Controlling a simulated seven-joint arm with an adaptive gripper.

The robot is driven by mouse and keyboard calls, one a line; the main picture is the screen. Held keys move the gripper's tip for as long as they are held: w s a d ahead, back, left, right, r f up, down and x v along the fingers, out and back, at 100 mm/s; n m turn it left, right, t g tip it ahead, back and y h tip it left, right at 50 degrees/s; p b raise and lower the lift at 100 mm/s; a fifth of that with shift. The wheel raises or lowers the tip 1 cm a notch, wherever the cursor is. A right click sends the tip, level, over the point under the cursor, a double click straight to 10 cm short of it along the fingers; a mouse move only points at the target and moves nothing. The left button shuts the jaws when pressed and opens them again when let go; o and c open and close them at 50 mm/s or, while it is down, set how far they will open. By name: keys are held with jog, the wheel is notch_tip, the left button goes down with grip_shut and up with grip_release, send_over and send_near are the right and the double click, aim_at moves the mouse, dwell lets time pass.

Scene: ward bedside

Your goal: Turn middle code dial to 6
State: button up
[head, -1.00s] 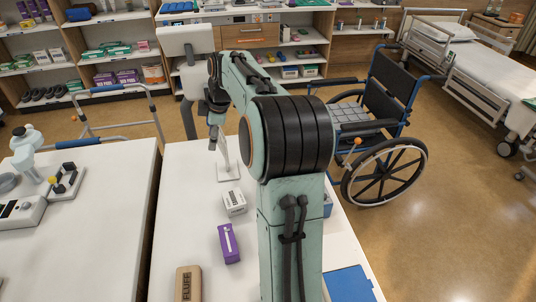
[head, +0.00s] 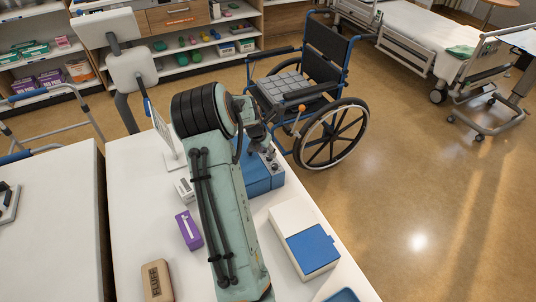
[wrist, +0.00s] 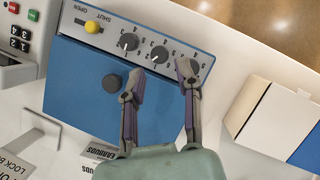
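The blue box (head: 264,181) stands under my arm. In the wrist view the box (wrist: 85,88) appears upside down, with a grey panel along its top edge. The panel bears three dark round dials in a row: one at left (wrist: 130,41), the middle dial (wrist: 159,54) and one at right (wrist: 188,67). Small digits ring them; which digit the middle dial points to is too small to tell. My gripper (wrist: 161,70) is open and empty, its fingertips either side of the middle dial in the picture. Contact is not visible. In the head view my gripper is largely hidden.
A yellow slider (wrist: 93,27) marked OPEN and SHUT sits beside the dials. A dark knob (wrist: 111,83) is on the box's blue face. A white box with a blue panel (head: 312,248), a purple box (head: 189,230) and a tan block (head: 156,281) are on the white table.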

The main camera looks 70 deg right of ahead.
aim_at(269, 157)
jog(key=shift+x, duration=1.65)
grip_shut()
jog(key=shift+w+m, duration=0.1)
jog(key=shift+m, duration=0.2)
